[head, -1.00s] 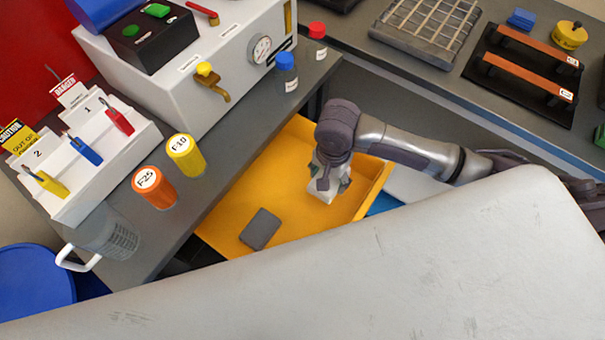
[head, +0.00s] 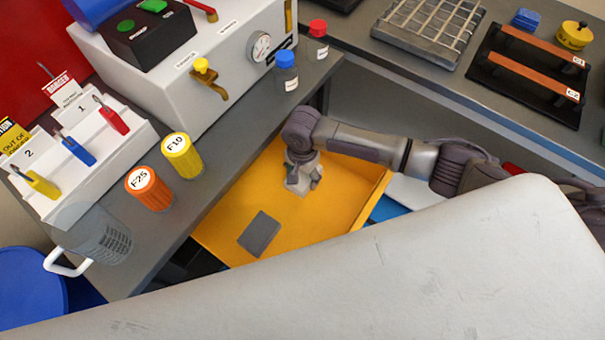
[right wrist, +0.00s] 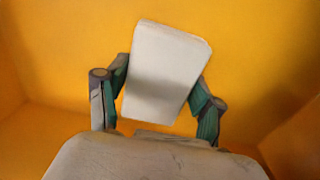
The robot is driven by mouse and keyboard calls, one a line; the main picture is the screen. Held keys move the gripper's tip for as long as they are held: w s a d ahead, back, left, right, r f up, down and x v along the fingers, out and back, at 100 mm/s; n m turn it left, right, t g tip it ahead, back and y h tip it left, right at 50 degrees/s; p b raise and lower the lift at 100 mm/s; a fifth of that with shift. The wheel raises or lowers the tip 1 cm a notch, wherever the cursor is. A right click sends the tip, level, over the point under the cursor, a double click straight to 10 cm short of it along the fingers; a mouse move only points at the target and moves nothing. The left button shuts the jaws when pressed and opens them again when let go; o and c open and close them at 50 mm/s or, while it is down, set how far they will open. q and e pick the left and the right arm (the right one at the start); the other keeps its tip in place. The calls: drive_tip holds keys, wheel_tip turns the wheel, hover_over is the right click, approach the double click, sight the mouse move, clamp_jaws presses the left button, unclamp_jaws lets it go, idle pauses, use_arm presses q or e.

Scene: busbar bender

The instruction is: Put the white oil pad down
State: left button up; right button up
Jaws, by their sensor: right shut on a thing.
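The white oil pad (right wrist: 166,68) is between the fingers of my right gripper (right wrist: 160,95) in the right wrist view. My right gripper (head: 303,186) is shut on the pad, inside the yellow tray (head: 345,212). In the head view the pad is mostly hidden by the gripper. In the right wrist view the yellow tray surface fills the background; I cannot tell whether the pad touches it. My left gripper is not in view.
A dark grey pad (head: 259,233) lies in the tray, front left of the gripper. The grey bench (head: 215,190) borders the tray on the left, with an orange container (head: 149,190) and a yellow container (head: 182,156). A large pale surface covers the foreground.

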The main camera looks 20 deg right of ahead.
sight(302, 175)
drive_tip(key=o, duration=1)
drive_tip(key=shift+f, duration=0.1)
wheel_tip(302, 175, up, 8)
drive_tip(key=shift+f+p, duration=0.1)
drive_tip(key=shift+p, duration=0.55)
